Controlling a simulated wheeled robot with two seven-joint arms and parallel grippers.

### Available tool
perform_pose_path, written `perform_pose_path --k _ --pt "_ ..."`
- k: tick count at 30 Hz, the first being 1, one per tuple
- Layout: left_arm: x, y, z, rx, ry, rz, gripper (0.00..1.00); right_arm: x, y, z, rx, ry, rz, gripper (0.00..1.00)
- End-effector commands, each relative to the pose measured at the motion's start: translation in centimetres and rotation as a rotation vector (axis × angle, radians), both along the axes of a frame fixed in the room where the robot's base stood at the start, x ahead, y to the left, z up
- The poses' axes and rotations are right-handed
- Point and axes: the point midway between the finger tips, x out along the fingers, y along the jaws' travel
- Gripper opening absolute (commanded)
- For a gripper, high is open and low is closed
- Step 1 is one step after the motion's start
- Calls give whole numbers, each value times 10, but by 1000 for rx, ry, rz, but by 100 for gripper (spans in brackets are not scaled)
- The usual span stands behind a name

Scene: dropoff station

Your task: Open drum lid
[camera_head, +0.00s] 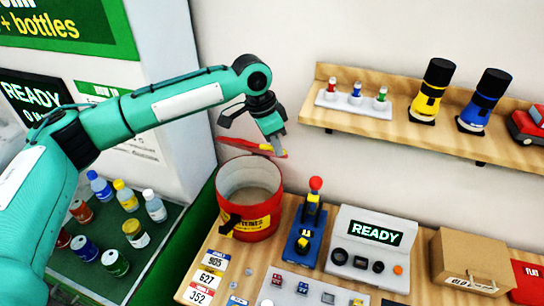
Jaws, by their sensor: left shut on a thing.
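The drum (276,216) is a red, open-topped cylinder with a yellow and black label, standing at the left of the wooden bench. Its pale inside shows from above. A thin red lid (237,143) is seen nearly edge-on, raised above the back of the drum's rim. My left gripper (277,145) reaches in from the upper left and is shut on the lid near its right end. Whether the lid touches the drum at a hinge cannot be told. My right gripper is not in view.
A wooden shelf (380,140) on the wall to the right holds small bottles and two flashlights. A READY device (372,249), a blue joystick unit (305,240) and a cardboard box (470,262) stand right of the drum. Bottles and cans fill a green tray (185,221) at left.

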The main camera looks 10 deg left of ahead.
Motion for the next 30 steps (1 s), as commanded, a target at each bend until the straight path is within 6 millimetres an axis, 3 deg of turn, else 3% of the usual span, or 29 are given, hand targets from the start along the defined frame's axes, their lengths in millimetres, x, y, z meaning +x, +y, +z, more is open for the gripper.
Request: perform_pose_path --k 15,30 --pt "49 -11 28 45 237 3 0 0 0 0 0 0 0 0" --pt "74 -15 37 69 353 2 0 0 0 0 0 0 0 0"
